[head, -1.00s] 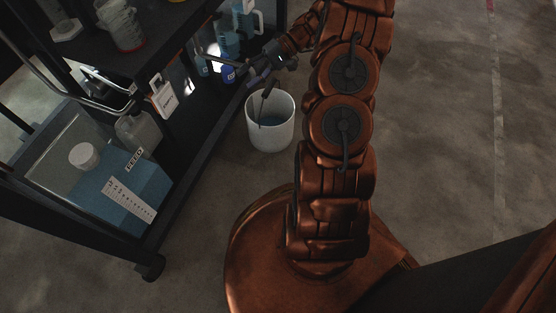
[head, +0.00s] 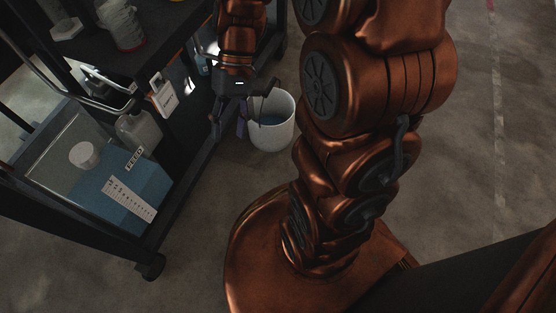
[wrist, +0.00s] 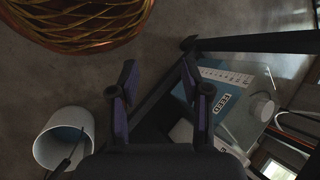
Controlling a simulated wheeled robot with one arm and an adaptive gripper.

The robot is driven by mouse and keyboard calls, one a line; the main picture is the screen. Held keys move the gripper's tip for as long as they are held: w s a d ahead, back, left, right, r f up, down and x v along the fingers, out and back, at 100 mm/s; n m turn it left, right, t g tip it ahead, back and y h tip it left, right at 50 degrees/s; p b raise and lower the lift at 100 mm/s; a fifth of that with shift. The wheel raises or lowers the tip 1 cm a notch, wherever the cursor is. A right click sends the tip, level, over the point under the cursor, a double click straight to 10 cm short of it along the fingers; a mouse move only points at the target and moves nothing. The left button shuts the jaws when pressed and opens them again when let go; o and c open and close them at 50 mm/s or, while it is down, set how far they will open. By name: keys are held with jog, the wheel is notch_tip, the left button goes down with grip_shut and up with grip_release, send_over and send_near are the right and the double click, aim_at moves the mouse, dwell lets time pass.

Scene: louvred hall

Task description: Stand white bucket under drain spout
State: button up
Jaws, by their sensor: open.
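The white bucket (head: 284,137) stands upright on the floor beside the right side of the dark cart, with bluish liquid or a bluish inside showing. It also shows at the lower left in the wrist view (wrist: 43,150). A thin dark rod (wrist: 66,161) reaches into or across its mouth; I cannot tell what it is. My gripper (head: 229,134) is open and empty, pointing down just left of the bucket and apart from it. In the wrist view my open fingers (wrist: 160,75) have floor and cart edge between them. I cannot pick out a drain spout for sure.
The dark cart (head: 185,150) holds a clear tank of blue liquid marked FEED (head: 122,190) on its lower shelf. A jug (head: 138,131), a hanging tag (head: 163,94) and a rail are near it. A caster (head: 150,268) sits at the near corner. Floor at right is open.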

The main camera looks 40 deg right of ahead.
jog(key=s+d+h, duration=0.1)
jog(key=s+h, duration=0.1)
jog(key=s, duration=0.4)
jog(key=s+d+n+t+h, duration=0.1)
jog(key=s+h, duration=0.2)
jog(key=s, duration=0.4)
jog(key=shift+s+d+r, duration=0.15)
jog(key=shift+d+r, duration=0.2)
jog(key=shift+r, duration=0.15)
